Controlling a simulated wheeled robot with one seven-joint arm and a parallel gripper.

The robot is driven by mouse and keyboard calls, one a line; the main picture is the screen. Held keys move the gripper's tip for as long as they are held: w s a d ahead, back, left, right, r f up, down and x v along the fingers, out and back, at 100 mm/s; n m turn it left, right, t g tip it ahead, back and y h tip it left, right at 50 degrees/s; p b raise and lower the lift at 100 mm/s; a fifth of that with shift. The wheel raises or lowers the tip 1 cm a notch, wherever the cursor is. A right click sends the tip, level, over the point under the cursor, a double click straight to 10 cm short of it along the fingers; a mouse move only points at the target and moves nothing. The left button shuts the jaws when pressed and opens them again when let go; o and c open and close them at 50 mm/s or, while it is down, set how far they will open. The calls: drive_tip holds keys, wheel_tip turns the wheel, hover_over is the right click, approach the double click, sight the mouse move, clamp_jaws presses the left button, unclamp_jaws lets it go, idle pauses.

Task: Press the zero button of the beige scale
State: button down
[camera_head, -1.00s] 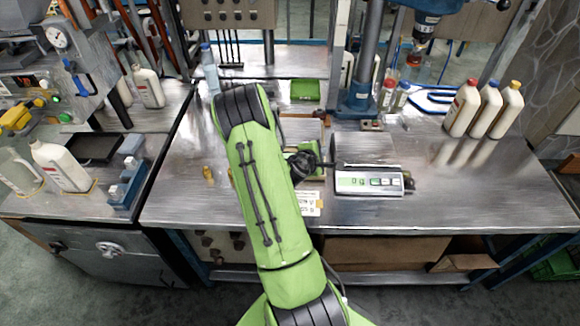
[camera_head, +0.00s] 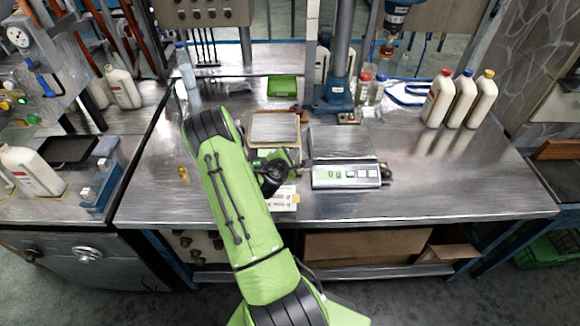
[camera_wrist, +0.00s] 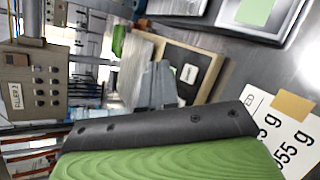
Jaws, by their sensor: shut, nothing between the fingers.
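The beige scale (camera_head: 249,134) stands mid-table with a bare steel plate. Its front is hidden behind my gripper in the head view. In the wrist view the beige scale (camera_wrist: 208,55) shows its tan body, steel plate and a small dark-and-white front panel; I cannot make out the zero button. My gripper (camera_head: 279,171) is just in front of the beige scale, shut and empty. In the wrist view its grey fingers (camera_wrist: 157,86) overlap the scale's front; I cannot tell whether they touch it.
A silver scale (camera_head: 345,184) with a green display stands close to the right. A printed card (camera_head: 285,200) lies in front of my gripper. A small brass weight (camera_head: 183,173) stands left. Bottles (camera_head: 462,102) stand at the back right. The table's front right is clear.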

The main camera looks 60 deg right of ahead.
drive_tip(key=shift+w+d+f+b, duration=0.1)
drive_tip(key=shift+d+f+b, duration=0.15)
drive_tip(key=shift+f, duration=0.4)
drive_tip(key=shift+w+d+f+b, duration=0.15)
drive_tip(key=shift+f+b, duration=0.2)
drive_tip(key=shift+f, duration=0.25)
drive_tip(key=shift+w+d+f+b, duration=0.1)
drive_tip(key=shift+d+f+b, duration=0.15)
drive_tip(key=shift+f, duration=0.4)
idle(0.4)
drive_tip(key=shift+d+f+b, duration=0.1)
drive_tip(key=shift+f+b, duration=0.25)
drive_tip(key=shift+f, duration=0.05)
drive_tip(key=shift+d+f+b, duration=0.1)
drive_tip(key=shift+f+b, duration=0.2)
drive_tip(key=shift+f, duration=0.1)
idle(0.5)
drive_tip(key=shift+r, duration=0.15)
drive_tip(key=shift+a+r+p, duration=0.25)
drive_tip(key=shift+r+p, duration=0.3)
drive_tip(key=shift+r, duration=0.1)
drive_tip(key=shift+s+a+r+p, duration=0.15)
drive_tip(key=shift+a+r+p, duration=0.1)
drive_tip(key=shift+r+p, duration=0.4)
drive_tip(key=shift+s+a+r+p, duration=0.15)
drive_tip(key=shift+a+r+p, duration=0.2)
drive_tip(key=shift+r, duration=0.55)
drive_tip(key=shift+s+a+r+p, duration=0.2)
drive_tip(key=shift+r+p, duration=0.35)
drive_tip(key=shift+r, duration=0.25)
